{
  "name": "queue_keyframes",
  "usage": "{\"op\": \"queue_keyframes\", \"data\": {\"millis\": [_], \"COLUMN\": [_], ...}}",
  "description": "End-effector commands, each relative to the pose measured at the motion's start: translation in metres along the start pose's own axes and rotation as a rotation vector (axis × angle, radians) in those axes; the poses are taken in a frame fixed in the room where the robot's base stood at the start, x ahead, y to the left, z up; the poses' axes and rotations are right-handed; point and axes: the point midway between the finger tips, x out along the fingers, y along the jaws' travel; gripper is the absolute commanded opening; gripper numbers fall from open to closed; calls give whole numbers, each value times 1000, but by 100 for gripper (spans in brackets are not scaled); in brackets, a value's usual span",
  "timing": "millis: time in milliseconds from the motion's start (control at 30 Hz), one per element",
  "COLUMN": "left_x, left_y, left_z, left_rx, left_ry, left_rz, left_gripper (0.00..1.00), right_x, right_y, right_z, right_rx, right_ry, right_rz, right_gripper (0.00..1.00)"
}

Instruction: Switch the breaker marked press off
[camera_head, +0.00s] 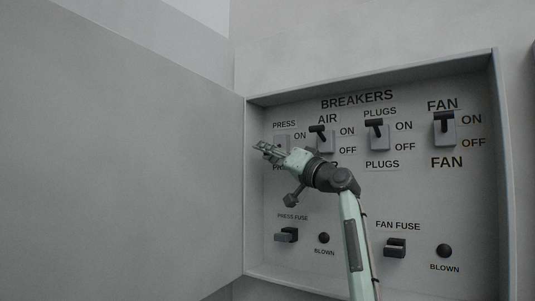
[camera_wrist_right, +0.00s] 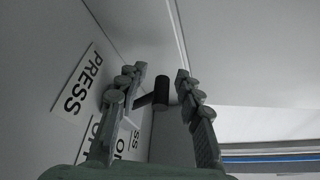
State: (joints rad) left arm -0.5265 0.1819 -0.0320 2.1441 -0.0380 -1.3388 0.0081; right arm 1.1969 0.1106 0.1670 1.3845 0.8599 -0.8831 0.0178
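The breaker marked press (camera_head: 281,140) is at the upper left of the panel, with PRESS above it and ON to its right. My right gripper (camera_head: 264,148) is in front of it and hides its lower part. In the wrist view the black lever handle (camera_wrist_right: 161,93) shows between the two spread fingers of the right gripper (camera_wrist_right: 159,75), with a gap on the right side. A PRESS label (camera_wrist_right: 77,88) is left of the fingers. I cannot tell clearly whether the lever is up or down. My left gripper is not in view.
The air (camera_head: 326,141), plugs (camera_head: 377,138) and fan (camera_head: 445,131) breakers stand to the right, levers up. Below are the press fuse (camera_head: 286,235), fan fuse (camera_head: 395,247) and round blown indicators (camera_head: 323,238). The open cabinet door (camera_head: 120,150) closes off the left side.

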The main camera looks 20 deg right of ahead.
Motion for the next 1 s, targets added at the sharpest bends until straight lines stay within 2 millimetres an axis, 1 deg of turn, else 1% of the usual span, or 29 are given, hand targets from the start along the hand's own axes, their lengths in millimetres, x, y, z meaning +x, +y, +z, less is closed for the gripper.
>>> {"op": "queue_keyframes", "data": {"millis": [133,233,367,600,700,833,1000], "left_x": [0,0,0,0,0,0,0], "left_y": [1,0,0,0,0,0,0], "left_z": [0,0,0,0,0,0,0], "left_rx": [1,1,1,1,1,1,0], "left_ry": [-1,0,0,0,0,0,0], "left_rz": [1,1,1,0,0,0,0], "left_gripper": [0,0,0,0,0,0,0], "right_x": [-2,-11,-34,-85,-102,-115,-120], "right_y": [0,2,2,2,1,1,0], "right_z": [1,1,1,1,1,0,0], "right_rx": [1,0,-2,-3,-2,-1,0], "right_ry": [-1,0,0,-1,0,-1,-1], "right_rz": [0,2,3,3,2,2,-1], "right_gripper": [35,35,35,35,35,35,35]}}
